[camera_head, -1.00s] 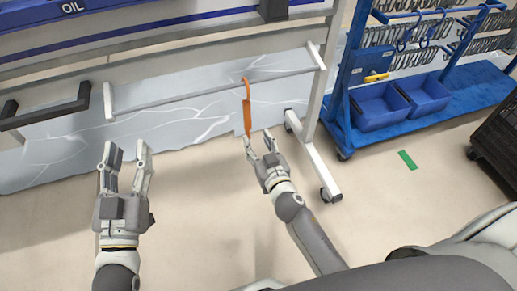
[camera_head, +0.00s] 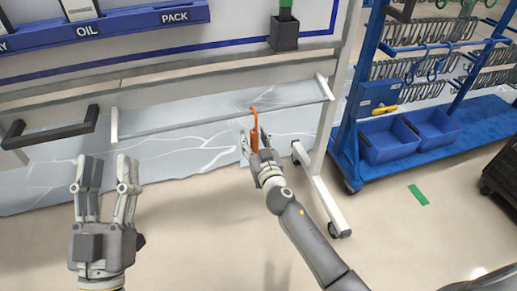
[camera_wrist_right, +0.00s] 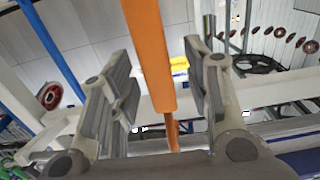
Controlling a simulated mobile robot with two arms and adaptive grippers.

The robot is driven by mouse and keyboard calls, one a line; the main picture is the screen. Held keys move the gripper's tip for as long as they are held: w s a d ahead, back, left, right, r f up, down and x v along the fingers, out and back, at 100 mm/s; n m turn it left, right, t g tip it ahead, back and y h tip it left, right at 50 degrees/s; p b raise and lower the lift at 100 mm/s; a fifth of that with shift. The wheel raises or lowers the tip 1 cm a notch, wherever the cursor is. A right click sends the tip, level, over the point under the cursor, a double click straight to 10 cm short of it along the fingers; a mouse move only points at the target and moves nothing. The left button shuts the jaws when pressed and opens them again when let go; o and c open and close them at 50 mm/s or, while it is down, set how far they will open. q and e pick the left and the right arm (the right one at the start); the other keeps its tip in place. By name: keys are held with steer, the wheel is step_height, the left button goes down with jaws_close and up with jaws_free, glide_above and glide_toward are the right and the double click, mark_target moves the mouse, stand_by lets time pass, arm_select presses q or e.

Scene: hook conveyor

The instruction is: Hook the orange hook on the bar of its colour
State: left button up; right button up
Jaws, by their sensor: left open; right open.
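The orange hook (camera_head: 254,137) hangs upright at the pale rail (camera_head: 200,120), near its right end; its curved top overlaps the rail. My right gripper (camera_head: 255,138) is open, with one finger on each side of the hook's lower body. In the right wrist view the hook (camera_wrist_right: 150,55) passes between the two open fingers (camera_wrist_right: 158,90), with a gap visible on both sides. Its lower end is partly hidden by the gripper in the head view. My left gripper (camera_head: 107,178) is open and empty, low at the left. I see no orange bar.
A dark handle (camera_head: 50,130) sticks out at the left, near my left gripper. A white stand leg (camera_head: 322,190) is right of my right arm. A blue rack with bins (camera_head: 390,140) and several metal hooks stands further right. The floor between my arms is clear.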

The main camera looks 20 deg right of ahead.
steer(key=shift+w, duration=0.4)
steer(key=shift+c, duration=0.3)
jaws_close()
stand_by(0.4)
